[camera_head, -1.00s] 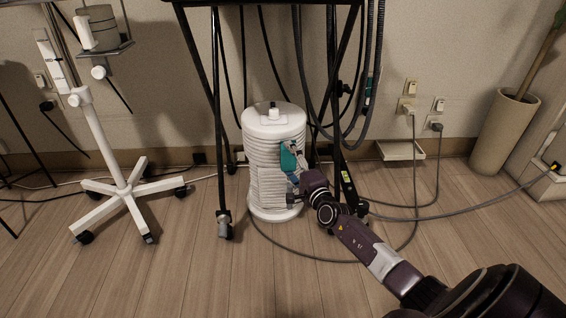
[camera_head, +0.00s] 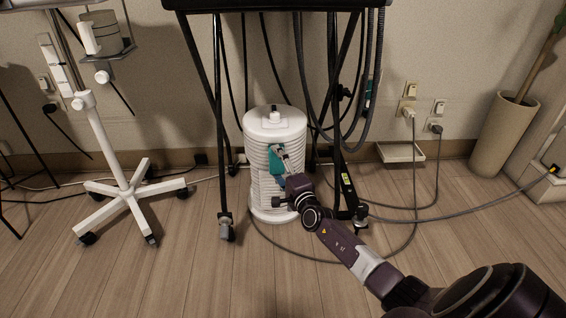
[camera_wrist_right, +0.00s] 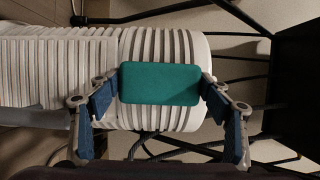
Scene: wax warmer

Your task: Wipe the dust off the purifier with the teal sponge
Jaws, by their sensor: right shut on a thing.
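The purifier (camera_head: 274,126) is a white ribbed cylinder standing upright on the floor under a dark-legged stand. It also fills the upper left and middle of the right wrist view (camera_wrist_right: 165,45), lying sideways there. The teal sponge (camera_head: 274,161) is at its front, about mid-height. My right gripper (camera_head: 280,164) is shut on the sponge. In the right wrist view the sponge (camera_wrist_right: 160,90) sits between the two fingertips, in front of the ribs. Whether it touches them I cannot tell. Dust is not clearly distinguishable. My left gripper is not in view.
Dark stand legs (camera_head: 219,130) flank the purifier, with hoses (camera_head: 302,75) hanging at right. Cables (camera_head: 390,218) lie on the floor. A white wheeled stand (camera_head: 123,190) is at left. A planter (camera_head: 502,135) is at right.

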